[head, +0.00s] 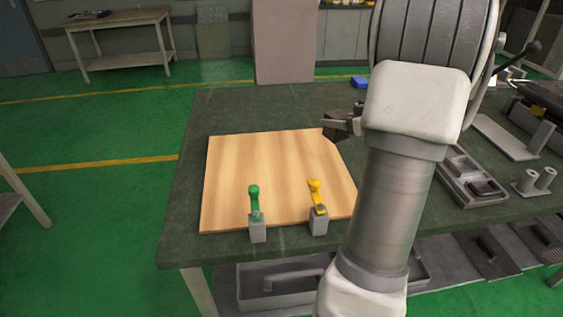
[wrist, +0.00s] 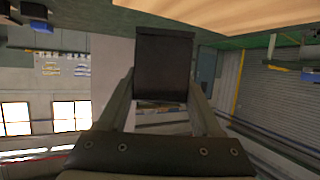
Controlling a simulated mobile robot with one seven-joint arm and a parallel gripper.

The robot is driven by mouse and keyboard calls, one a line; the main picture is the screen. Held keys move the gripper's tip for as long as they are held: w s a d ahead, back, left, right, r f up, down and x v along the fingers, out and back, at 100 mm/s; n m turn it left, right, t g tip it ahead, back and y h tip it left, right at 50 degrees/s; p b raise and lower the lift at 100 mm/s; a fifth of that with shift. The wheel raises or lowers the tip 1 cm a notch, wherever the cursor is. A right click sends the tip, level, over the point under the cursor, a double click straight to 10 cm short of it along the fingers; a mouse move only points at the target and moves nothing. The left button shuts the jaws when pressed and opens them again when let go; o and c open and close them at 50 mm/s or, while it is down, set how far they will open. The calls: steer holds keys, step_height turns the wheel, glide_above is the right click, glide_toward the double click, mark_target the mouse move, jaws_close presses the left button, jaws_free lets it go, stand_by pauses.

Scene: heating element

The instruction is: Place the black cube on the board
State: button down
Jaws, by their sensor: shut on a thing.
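The black cube (wrist: 163,64) is between the two fingers of my gripper (wrist: 165,92) in the wrist view. My gripper is shut on it. In the head view my gripper (head: 343,128) and the dark cube (head: 335,124) are at the right back edge of the wooden board (head: 270,165); I cannot tell whether the cube touches the board. The board lies on the dark green table. My arm hides the board's right front part. A strip of the board (wrist: 250,14) shows at the top of the wrist view.
A green-handled clamp (head: 256,215) and a yellow-handled clamp (head: 318,210) stand at the board's front edge. A grey tray (head: 468,178), a block with a post (head: 540,138) and other metal parts lie at the right. A small blue object (head: 360,82) is behind. The board's middle is clear.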

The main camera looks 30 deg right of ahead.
steer(key=w+a+f+b, duration=0.1)
steer(key=a+f, duration=0.1)
steer(key=a, duration=0.1)
steer(key=w+a+f+b, duration=0.3)
steer(key=w+a+f, duration=0.1)
steer(key=a, duration=0.1)
steer(key=shift+w+a+f, duration=0.1)
steer(key=shift+w+a, duration=0.15)
steer(key=shift+a, duration=0.05)
steer(key=shift+f+b, duration=1.35)
steer(key=shift+f, duration=0.55)
steer(key=shift+f, duration=0.15)
steer(key=shift+c, duration=0.3)
jaws_free()
steer(key=shift+f, duration=0.1)
